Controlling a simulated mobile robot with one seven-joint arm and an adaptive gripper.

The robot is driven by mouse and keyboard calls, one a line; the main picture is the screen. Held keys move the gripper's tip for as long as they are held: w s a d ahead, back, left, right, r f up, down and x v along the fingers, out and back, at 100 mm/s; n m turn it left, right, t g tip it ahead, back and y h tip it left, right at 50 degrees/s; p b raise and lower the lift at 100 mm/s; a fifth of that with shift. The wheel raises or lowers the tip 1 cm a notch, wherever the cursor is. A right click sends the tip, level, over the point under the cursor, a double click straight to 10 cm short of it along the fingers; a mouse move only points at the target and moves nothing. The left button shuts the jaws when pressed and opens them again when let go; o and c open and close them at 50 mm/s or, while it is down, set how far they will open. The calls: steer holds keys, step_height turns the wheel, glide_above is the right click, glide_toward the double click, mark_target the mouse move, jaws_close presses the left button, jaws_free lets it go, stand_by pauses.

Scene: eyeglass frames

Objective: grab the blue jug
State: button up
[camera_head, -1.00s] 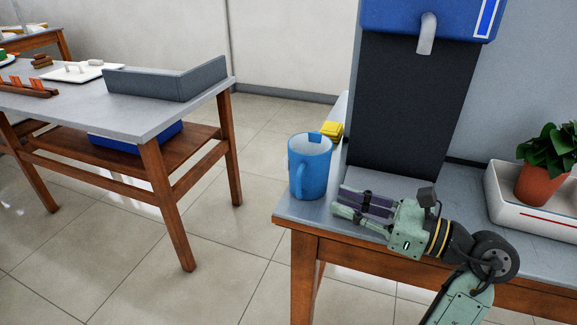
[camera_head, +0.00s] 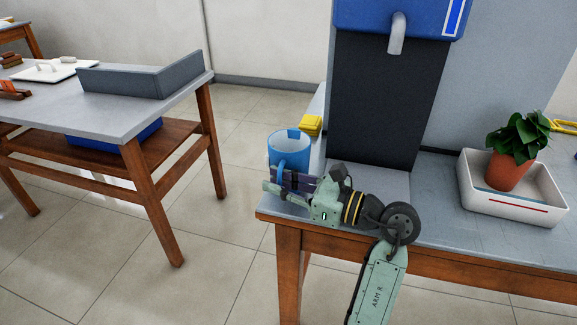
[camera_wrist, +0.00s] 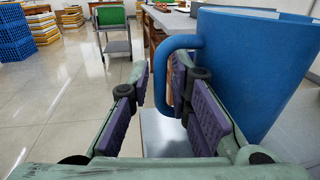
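The blue jug (camera_head: 289,146) stands upright near the left end of the grey-topped table. Its lower part is hidden behind my gripper in the head view. My gripper (camera_head: 271,181) is low over the tabletop, in front of the jug, with its fingers pointing left. In the wrist view the jug (camera_wrist: 255,65) fills the right side, and its handle (camera_wrist: 165,62) reaches into the gap between the purple-padded fingers of my gripper (camera_wrist: 160,80). The fingers are apart. I cannot tell whether either one touches the handle.
A white tray (camera_head: 540,200) with a potted plant (camera_head: 512,160) stands to the right. Open floor lies left of the table edge.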

steer(key=shift+c, duration=0.4)
jaws_close()
step_height(320, 180, up, 10)
steer(key=shift+r+b, duration=0.1)
steer(key=shift+b, duration=0.25)
stand_by(0.4)
